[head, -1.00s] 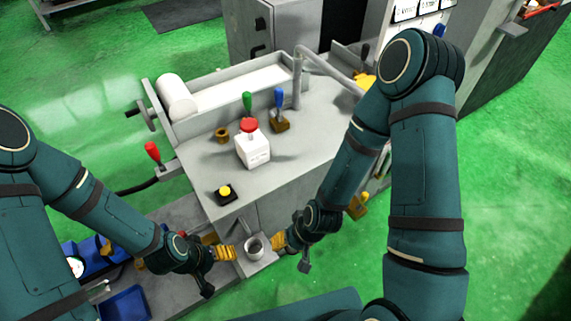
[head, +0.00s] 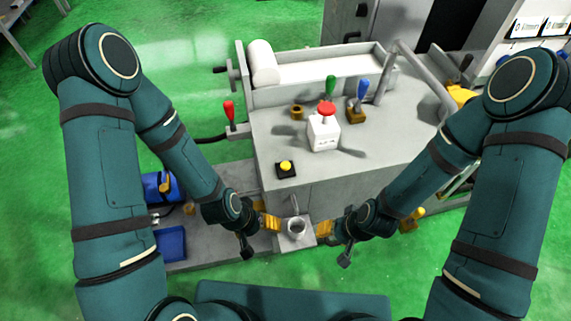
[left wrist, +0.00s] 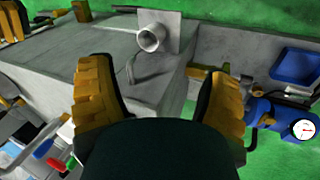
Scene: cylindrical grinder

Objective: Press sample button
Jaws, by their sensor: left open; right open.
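A yellow button (head: 286,166) on a black square base sits on the grey machine top near its front left corner. I cannot read which one is labelled sample. My left gripper (head: 268,222) is open with yellow fingers, in front of the machine and below the yellow button, left of a small grey cup. It also shows in the left wrist view (left wrist: 158,75), with nothing between the fingers. My right gripper (head: 324,230) is open on the cup's right. Both look empty.
The grey cup (head: 296,227) on a square plate stands out from the machine front between my grippers. Red (head: 230,112), green (head: 330,86) and blue (head: 362,88) levers stand up around the top. A blue tray (head: 171,243) lies at left. Green floor is open in front.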

